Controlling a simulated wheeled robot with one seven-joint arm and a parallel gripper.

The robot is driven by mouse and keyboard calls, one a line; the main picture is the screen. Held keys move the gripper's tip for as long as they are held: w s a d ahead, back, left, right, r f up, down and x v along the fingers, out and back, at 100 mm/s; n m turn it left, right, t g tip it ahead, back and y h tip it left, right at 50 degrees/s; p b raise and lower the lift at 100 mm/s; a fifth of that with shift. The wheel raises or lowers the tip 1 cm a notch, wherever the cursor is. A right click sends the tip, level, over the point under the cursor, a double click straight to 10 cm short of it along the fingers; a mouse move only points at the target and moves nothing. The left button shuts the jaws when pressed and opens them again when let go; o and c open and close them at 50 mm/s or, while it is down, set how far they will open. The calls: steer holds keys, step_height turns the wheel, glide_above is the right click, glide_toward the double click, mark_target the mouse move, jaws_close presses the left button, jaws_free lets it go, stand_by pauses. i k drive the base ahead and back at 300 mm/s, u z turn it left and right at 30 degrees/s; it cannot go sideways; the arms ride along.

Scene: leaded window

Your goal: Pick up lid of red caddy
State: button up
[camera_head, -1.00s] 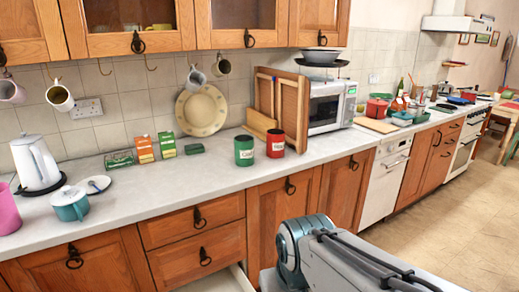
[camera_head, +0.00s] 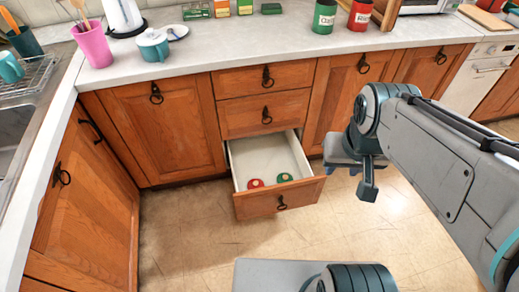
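A small round red lid (camera_head: 255,183) lies flat on the floor of an open drawer, left of a similar green lid (camera_head: 285,177). The red caddy (camera_head: 362,14) stands on the counter above, at the top of the view and partly cut off. The green caddy (camera_head: 324,15) stands just left of it. My gripper (camera_head: 366,188) hangs to the right of the open drawer, apart from both lids. It is seen from behind, and its finger opening is not clear.
The open drawer (camera_head: 245,208) is the lowest of a stack and sticks out over the tiled floor. Closed cupboards flank it. A teal pot (camera_head: 153,50) and pink utensil holder (camera_head: 94,46) stand on the counter (camera_head: 225,47). Floor in front is mostly clear.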

mark_target(255, 183)
steer(key=k, duration=1.2)
steer(key=u, duration=0.65)
steer(key=i, duration=0.65)
steer(key=u, duration=0.8)
steer(key=i, duration=1.05)
steer(key=z, duration=0.8)
steer(key=i, duration=0.8)
steer(key=z, duration=0.85)
